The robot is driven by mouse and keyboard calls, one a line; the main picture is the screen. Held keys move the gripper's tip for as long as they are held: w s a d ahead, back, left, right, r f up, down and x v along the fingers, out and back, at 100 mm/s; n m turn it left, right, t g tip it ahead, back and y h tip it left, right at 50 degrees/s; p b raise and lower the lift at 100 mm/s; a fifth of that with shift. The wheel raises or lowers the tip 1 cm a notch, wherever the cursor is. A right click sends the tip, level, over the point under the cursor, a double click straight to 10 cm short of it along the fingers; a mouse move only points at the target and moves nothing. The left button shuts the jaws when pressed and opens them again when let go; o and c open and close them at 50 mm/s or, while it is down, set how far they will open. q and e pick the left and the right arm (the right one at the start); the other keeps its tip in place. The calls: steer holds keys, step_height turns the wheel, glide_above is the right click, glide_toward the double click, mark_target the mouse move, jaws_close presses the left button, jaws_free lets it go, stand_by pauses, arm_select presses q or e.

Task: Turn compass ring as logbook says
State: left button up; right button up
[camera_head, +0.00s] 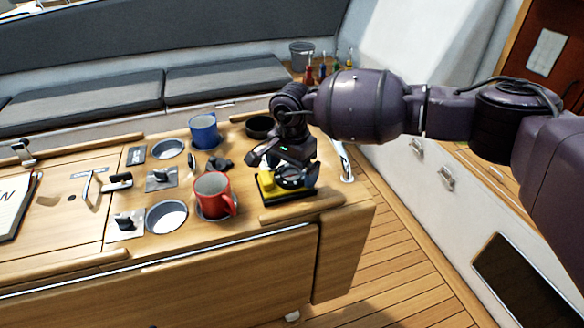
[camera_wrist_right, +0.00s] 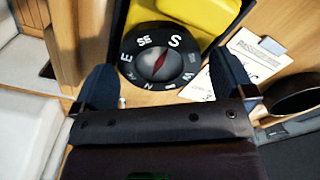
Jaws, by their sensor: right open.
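The compass (camera_head: 290,180) stands near the right end of the wooden cockpit table, on a dark base with a yellow part. In the right wrist view its black ring (camera_wrist_right: 160,55) has white letters, with S at the upper right and E at the left. A red needle shows at its middle. My right gripper (camera_head: 285,165) is over the compass; in its wrist view its two dark fingers (camera_wrist_right: 162,85) are apart, one on each side of the ring's near edge. The logbook (camera_head: 14,205) lies at the far left, cut off, with a large N readable. My left gripper is not in view.
A red mug (camera_head: 213,195) stands just left of the compass, and a blue mug (camera_head: 204,130) behind it. A dark bowl (camera_head: 258,127) is behind the gripper. Cup holders, cleats and small fittings fill the table's middle. A printed paper (camera_wrist_right: 245,68) lies beside the compass.

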steer(key=c, duration=0.8)
steer(key=shift+c, duration=0.2)
steer(key=shift+m, duration=0.3)
steer(key=m, duration=0.3)
steer(key=shift+m, duration=0.3)
steer(key=shift+s+m, duration=0.1)
steer(key=shift+m, duration=2.1)
steer(key=o, duration=0.8)
